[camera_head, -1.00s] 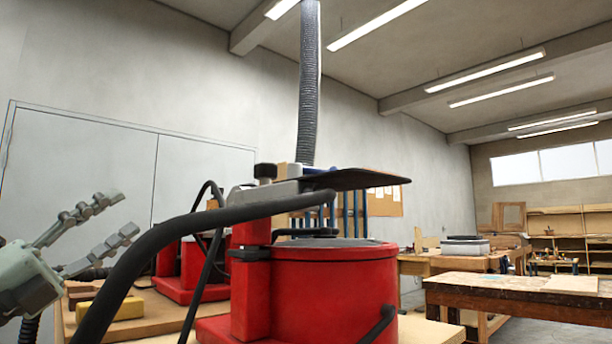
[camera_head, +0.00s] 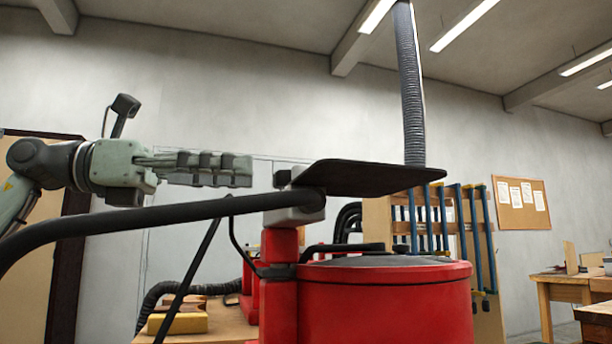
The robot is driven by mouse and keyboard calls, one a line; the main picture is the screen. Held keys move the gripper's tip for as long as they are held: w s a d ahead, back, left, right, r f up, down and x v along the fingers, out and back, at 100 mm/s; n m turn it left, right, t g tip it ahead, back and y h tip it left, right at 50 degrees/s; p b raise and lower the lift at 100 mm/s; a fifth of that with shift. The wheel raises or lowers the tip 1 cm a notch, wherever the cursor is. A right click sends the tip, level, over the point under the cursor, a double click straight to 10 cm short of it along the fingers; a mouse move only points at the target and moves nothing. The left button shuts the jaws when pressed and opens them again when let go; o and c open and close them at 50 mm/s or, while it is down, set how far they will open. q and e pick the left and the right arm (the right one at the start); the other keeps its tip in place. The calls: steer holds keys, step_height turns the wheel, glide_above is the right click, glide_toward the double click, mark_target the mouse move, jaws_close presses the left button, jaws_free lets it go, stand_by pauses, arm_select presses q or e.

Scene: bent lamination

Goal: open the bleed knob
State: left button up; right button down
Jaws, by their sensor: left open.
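The red machine (camera_head: 385,305) stands in front of me, with a grey head block (camera_head: 294,207) on its red post and a thick black hose (camera_head: 140,223) running from the block to the left. A flat dark plate (camera_head: 370,178) sticks out to the right at the top. A small dark piece (camera_head: 282,179) at the plate's left end may be the bleed knob; I cannot tell for sure. My left gripper (camera_head: 245,170) reaches in from the left, its fingers level and seen edge-on. It is open, with its tips just left of that piece. My right gripper is not in view.
A grey ribbed duct (camera_head: 411,90) rises behind the plate. Blue clamps (camera_head: 445,220) hang on a wooden rack behind the machine. A yellow block (camera_head: 177,323) lies on the bench at lower left.

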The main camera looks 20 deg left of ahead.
mark_target(287, 175)
arm_select(q)
steer(key=p+x, duration=0.1)
steer(key=x, duration=0.5)
steer(key=shift+d, duration=0.15)
steer(key=shift+w+d, duration=0.3)
steer(key=shift+d, duration=0.1)
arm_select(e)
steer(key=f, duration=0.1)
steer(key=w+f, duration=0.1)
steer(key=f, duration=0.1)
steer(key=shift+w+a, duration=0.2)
arm_select(q)
steer(key=shift+c, duration=0.3)
jaws_close()
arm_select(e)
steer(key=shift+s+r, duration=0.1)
